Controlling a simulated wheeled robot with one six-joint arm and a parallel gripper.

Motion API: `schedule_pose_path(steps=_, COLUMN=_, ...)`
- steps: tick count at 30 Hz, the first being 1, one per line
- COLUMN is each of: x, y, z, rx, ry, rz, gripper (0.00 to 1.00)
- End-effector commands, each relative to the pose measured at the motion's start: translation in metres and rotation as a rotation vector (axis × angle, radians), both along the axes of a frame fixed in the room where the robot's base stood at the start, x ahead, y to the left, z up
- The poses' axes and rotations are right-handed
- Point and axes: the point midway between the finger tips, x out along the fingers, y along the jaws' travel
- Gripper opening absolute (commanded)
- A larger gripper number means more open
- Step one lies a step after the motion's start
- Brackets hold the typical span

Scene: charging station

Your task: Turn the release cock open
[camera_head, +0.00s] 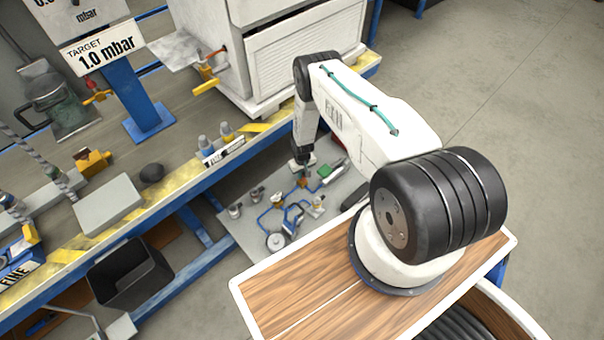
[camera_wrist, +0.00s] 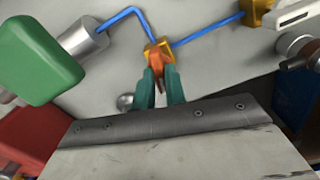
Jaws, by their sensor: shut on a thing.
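The release cock appears to be the small brass fitting (camera_wrist: 158,48) with an orange lever (camera_wrist: 156,65), where blue tubes meet on the grey panel. In the head view this small orange fitting (camera_head: 303,183) sits on the panel (camera_head: 240,222), just below my gripper (camera_head: 301,166). In the wrist view my gripper (camera_wrist: 160,88) has its two teal fingers on either side of the orange lever, shut on it. The lever points down the picture from the fitting, between the fingers. Its lower end is partly hidden by them.
Close by on the panel are a green block (camera_wrist: 38,62), a metal cylinder (camera_wrist: 84,40) and another brass fitting (camera_wrist: 257,12). A round gauge (camera_head: 277,241) lies nearer me. The blue-framed bench (camera_head: 190,205) and a white cabinet (camera_head: 300,60) border the panel.

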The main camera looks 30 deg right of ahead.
Motion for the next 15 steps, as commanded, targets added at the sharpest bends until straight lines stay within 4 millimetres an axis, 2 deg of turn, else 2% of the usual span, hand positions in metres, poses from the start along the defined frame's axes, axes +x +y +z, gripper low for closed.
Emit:
schedule_pose_path(steps=6, x=-0.0002, y=-0.0001, z=0.0002, rx=0.0, ry=0.001, rz=0.14, gripper=0.0)
schedule_pose_path(steps=15, x=-0.0003, y=-0.0001, z=0.0002, rx=0.0, ry=0.001, rz=0.242, gripper=0.0)
